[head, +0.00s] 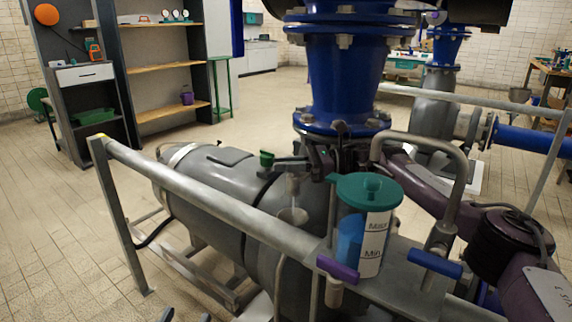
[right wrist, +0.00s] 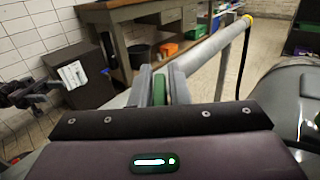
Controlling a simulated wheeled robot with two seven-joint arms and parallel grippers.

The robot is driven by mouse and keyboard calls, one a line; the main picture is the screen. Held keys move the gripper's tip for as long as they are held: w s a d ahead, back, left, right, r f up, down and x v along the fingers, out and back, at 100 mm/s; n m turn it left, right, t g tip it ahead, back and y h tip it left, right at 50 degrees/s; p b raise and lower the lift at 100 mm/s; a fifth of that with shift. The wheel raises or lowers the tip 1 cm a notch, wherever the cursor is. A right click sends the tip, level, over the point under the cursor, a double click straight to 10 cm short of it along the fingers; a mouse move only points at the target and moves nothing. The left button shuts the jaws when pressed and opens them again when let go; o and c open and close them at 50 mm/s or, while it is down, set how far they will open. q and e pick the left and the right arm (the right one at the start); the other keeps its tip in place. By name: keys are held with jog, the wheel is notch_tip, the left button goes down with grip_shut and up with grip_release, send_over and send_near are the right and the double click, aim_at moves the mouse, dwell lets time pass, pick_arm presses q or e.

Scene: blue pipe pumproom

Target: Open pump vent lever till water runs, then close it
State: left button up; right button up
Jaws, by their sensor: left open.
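The pump's vent lever has a green handle (head: 267,159), above the grey pump body (head: 225,190) and below the blue flanged pipe. My right gripper (head: 290,163) reaches it from the right. In the right wrist view the green handle (right wrist: 159,91) sits between the two grey fingers, which look shut on it. Two grey tips of my left gripper (head: 186,316) show apart at the bottom edge, away from the lever.
A clear reservoir (head: 350,240) with green lid and blue liquid stands right of the lever. A grey handrail (head: 190,187) crosses in front of the pump. A bent grey pipe (head: 459,165) and blue-handled valve (head: 435,264) stand at right. Floor at left is clear.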

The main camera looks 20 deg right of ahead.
jog(key=o, duration=0.3)
